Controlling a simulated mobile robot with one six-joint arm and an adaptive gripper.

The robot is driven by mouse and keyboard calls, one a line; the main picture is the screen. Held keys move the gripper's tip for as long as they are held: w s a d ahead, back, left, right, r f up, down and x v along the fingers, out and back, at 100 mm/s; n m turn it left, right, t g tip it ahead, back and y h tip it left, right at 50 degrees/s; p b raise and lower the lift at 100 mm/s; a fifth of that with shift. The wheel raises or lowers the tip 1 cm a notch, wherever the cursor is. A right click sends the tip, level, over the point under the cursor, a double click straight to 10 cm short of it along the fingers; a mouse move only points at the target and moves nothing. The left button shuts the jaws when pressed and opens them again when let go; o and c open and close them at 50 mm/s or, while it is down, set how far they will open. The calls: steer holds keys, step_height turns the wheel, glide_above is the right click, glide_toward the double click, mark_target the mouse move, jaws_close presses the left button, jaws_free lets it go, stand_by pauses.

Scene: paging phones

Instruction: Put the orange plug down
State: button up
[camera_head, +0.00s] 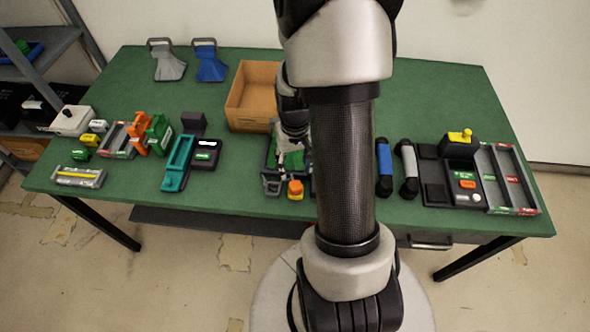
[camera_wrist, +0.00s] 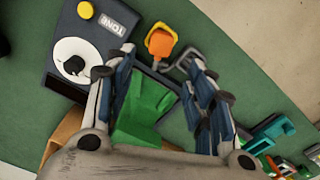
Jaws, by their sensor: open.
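The orange plug (camera_head: 295,187) is near the front edge of the green table (camera_head: 415,90), just right of a grey metal loop. It also shows in the wrist view (camera_wrist: 161,43), orange on top with a paler yellow and white edge below. My gripper (camera_wrist: 160,66) is open, and nothing is gripped between its fingers. In the wrist view the plug lies just beyond the fingertips, apart from them as far as I can tell. In the head view my gripper (camera_head: 291,158) is above the dark tray behind the plug. My arm hides part of this area.
A dark tray with a green block (camera_wrist: 145,108) is below my fingers. Beside it is a dark unit marked TONE (camera_wrist: 112,25). A cardboard box (camera_head: 252,95) stands behind. A teal cradle (camera_head: 178,162) is left; blue (camera_head: 384,168) and grey handsets (camera_head: 406,170) are right.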

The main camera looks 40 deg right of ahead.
steer(key=a+r+n+t, duration=0.1)
steer(key=a+r, duration=0.4)
steer(key=r, duration=0.4)
steer(key=a+r+n+t, duration=0.1)
steer(key=a+r, duration=0.4)
steer(key=r, duration=0.3)
steer(key=s+a+r+n+t, duration=0.2)
steer(key=s+a+r+n, duration=0.1)
steer(key=s+a+r, duration=0.6)
steer(key=shift+s+a+t+p, duration=0.35)
steer(key=shift+s+a, duration=0.1)
steer(key=shift+a, duration=0.35)
